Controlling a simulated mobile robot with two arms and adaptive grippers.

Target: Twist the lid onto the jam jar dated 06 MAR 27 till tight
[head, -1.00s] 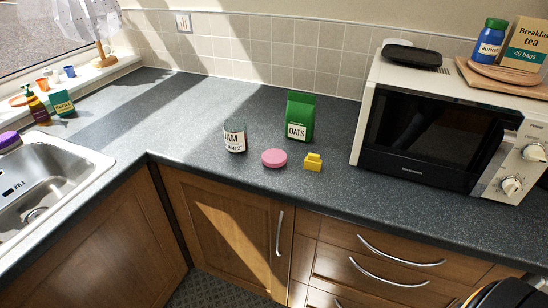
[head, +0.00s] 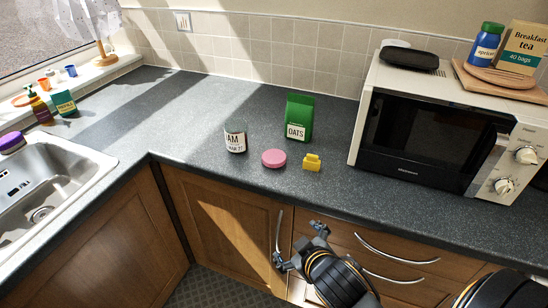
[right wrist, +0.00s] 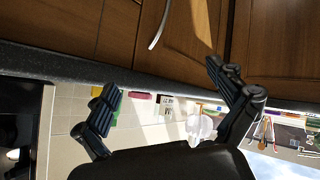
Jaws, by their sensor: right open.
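The jam jar (head: 235,143) stands upright on the dark worktop, with a white label that reads "AM" and, partly turned away, "MAR 27". Its full date cannot be read. A pink round lid (head: 274,158) lies flat on the worktop to the right of the jar, apart from it. My right gripper (head: 300,246) is open and empty, in front of the drawers and below the worktop edge, short of jar and lid. The right wrist view, upside down, shows the jar (right wrist: 166,101) and lid (right wrist: 139,94) beyond the open fingers. My left gripper is not in view.
A green oats pack (head: 299,117) stands behind the lid, and a yellow block (head: 312,162) lies right of it. A microwave (head: 440,125) stands at the right, a sink (head: 62,165) at the left. The worktop left of the jar is clear.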

